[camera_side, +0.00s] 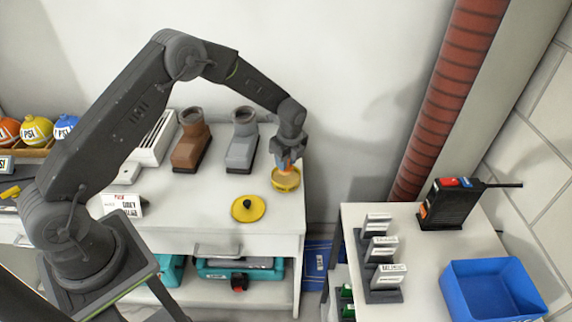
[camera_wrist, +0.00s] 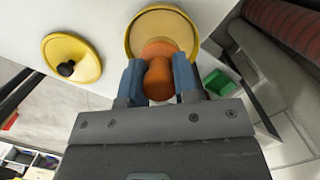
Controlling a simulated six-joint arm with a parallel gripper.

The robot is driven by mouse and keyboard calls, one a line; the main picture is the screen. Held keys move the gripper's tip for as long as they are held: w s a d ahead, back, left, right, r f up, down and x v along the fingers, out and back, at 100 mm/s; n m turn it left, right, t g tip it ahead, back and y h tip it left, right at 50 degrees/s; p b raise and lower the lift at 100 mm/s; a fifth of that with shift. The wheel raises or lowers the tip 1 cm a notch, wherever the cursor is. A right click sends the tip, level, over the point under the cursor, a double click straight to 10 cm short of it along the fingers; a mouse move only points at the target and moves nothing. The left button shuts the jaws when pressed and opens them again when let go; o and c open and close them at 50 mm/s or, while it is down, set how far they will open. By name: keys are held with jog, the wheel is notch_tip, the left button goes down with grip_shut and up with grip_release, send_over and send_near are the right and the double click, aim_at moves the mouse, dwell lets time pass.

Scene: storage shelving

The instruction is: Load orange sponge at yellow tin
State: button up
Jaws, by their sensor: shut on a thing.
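The yellow tin (camera_side: 286,183) stands open near the right edge of the white counter. It shows at the top of the wrist view (camera_wrist: 134,42), with a tan inside. My gripper (camera_side: 289,160) points down just above the tin. In the wrist view my gripper (camera_wrist: 160,80) has its two blue fingers shut on the orange sponge (camera_wrist: 158,84). The sponge's far end overlaps the tin's opening in that view. I cannot tell whether it touches the tin's inside. A yellow lid (camera_side: 241,211) with a black knob lies on the counter left of the tin.
A brown boot (camera_side: 188,142) and a grey boot (camera_side: 242,142) stand behind on the counter. The counter (camera_side: 190,215) ends just right of the tin. A lower table at right holds a blue bin (camera_side: 492,292) and a black radio (camera_side: 447,207). A red ribbed pipe (camera_side: 449,100) rises behind.

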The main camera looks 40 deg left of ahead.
jog(key=shift+r, duration=2.3)
